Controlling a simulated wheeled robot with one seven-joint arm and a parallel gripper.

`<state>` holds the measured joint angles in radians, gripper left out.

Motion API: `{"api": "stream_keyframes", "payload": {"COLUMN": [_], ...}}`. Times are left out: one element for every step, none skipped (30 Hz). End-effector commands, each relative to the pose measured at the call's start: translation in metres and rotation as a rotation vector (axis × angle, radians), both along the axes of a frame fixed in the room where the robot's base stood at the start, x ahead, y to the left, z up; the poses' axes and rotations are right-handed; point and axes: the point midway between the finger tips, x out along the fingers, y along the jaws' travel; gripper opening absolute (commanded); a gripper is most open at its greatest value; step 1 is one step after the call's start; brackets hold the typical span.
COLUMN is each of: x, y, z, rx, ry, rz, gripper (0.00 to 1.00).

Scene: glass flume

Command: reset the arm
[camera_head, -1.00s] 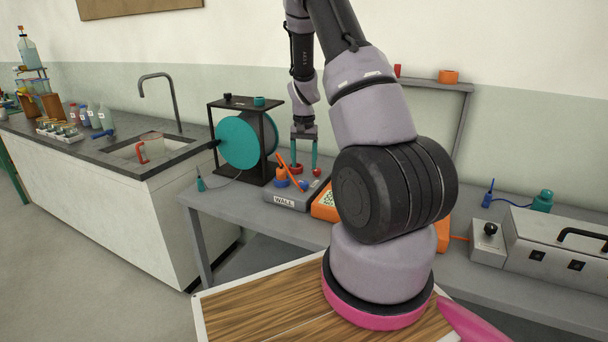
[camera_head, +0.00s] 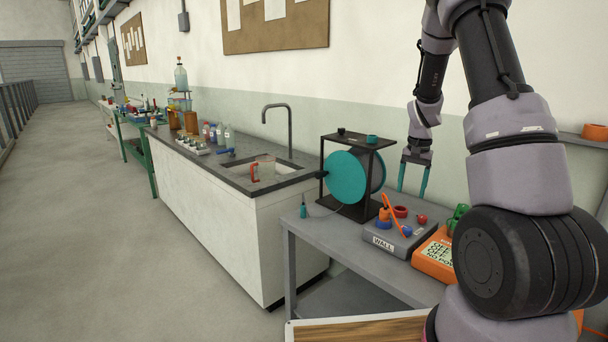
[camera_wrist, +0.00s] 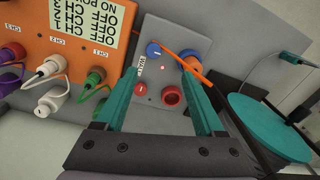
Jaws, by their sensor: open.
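My gripper (camera_head: 412,188) is open and empty, with two teal fingers pointing down. In the head view it hangs above and behind the grey box marked WALL (camera_head: 383,242). In the wrist view the gripper (camera_wrist: 158,75) has its fingers on both sides of the box's lower part, with a red ring (camera_wrist: 171,96) and a red knob (camera_wrist: 141,88) showing between them. Nothing is held. My arm fills the right of the head view and hides part of the bench.
A teal reel in a black frame (camera_head: 348,178) stands left of the WALL box. An orange box (camera_head: 436,262) with cables is to its right. A counter with a sink (camera_head: 265,178) lies further left. The floor aisle (camera_head: 90,220) at left is clear.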

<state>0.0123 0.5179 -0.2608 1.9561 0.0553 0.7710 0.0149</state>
Motion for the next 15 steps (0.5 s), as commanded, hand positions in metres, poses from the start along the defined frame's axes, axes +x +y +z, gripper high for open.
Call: {"api": "stream_keyframes", "payload": {"x": [-0.004, -0.007, -0.013, -0.018, -0.023, -0.031, -0.038, -0.045, -0.054, -0.062, -0.070, -0.081, -0.090, -0.099, -0.111], "y": [0.008, 0.013, 0.021, 0.027, 0.033, 0.040, 0.045, 0.051, 0.058, 0.063, 0.068, 0.075, 0.080, 0.085, 0.091], "z": [0.024, 0.038, 0.056, 0.070, 0.084, 0.102, 0.115, 0.127, 0.142, 0.154, 0.164, 0.178, 0.188, 0.197, 0.209], "rx": [0.011, 0.019, 0.029, 0.036, 0.044, 0.053, 0.058, 0.063, 0.070, 0.075, 0.080, 0.084, 0.088, 0.090, 0.093], "ry": [-0.034, -0.053, -0.077, -0.097, -0.116, -0.141, -0.161, -0.179, -0.204, -0.222, -0.240, -0.265, -0.283, -0.301, -0.326], "rz": [0.008, 0.013, 0.020, 0.027, 0.034, 0.042, 0.051, 0.059, 0.070, 0.079, 0.088, 0.099, 0.108, 0.118, 0.130], "gripper": [0.71, 0.71, 0.71, 0.71, 0.71, 0.71, 0.71, 0.71, 0.71, 0.71, 0.71, 0.71, 0.71, 0.71, 0.71]}}
